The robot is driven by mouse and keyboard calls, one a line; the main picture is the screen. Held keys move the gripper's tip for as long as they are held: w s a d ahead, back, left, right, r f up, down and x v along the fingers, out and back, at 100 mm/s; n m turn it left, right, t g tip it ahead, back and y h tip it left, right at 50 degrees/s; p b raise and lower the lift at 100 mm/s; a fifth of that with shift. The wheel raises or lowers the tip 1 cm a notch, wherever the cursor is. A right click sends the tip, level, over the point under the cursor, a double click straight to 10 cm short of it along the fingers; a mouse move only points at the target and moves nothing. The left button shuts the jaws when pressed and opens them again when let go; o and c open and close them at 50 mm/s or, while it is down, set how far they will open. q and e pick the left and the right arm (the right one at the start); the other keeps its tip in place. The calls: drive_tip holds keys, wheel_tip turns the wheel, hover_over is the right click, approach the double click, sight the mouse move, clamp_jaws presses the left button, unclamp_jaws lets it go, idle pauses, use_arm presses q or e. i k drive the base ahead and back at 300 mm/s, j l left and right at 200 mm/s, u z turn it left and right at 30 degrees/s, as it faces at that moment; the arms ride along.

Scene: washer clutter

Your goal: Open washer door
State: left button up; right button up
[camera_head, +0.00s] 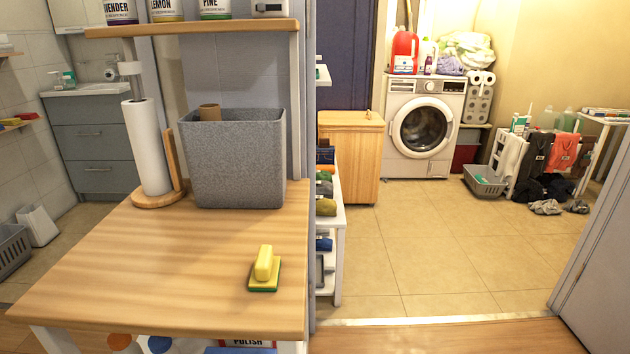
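A white front-loading washer (419,127) stands against the far wall of the tiled room, right of centre. Its round door (423,126) has dark glass and looks shut. A control panel runs along its top front. Neither of my grippers shows in the head view. The washer is well away, past a doorway.
A wooden table (170,270) with a grey bin (232,158) and yellow sponge (264,265) fills the near left. A wooden cabinet (352,155) stands left of the washer, a laundry basket (484,182) right. Tiled floor (440,235) before the washer is clear. A grey door (600,265) edges the right.

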sight(396, 127)
drive_tip(key=l, duration=0.2)
drive_tip(key=i+l+u, duration=0.1)
drive_tip(key=l, duration=0.25)
drive_tip(key=i+l+u, duration=0.15)
drive_tip(key=l, duration=0.25)
drive_tip(key=i+l+u, duration=0.1)
drive_tip(key=l, duration=0.3)
drive_tip(key=i+l+u, duration=0.1)
drive_tip(key=i, duration=0.25)
drive_tip(key=i+l, duration=0.1)
drive_tip(key=i, duration=0.2)
drive_tip(key=u, duration=0.05)
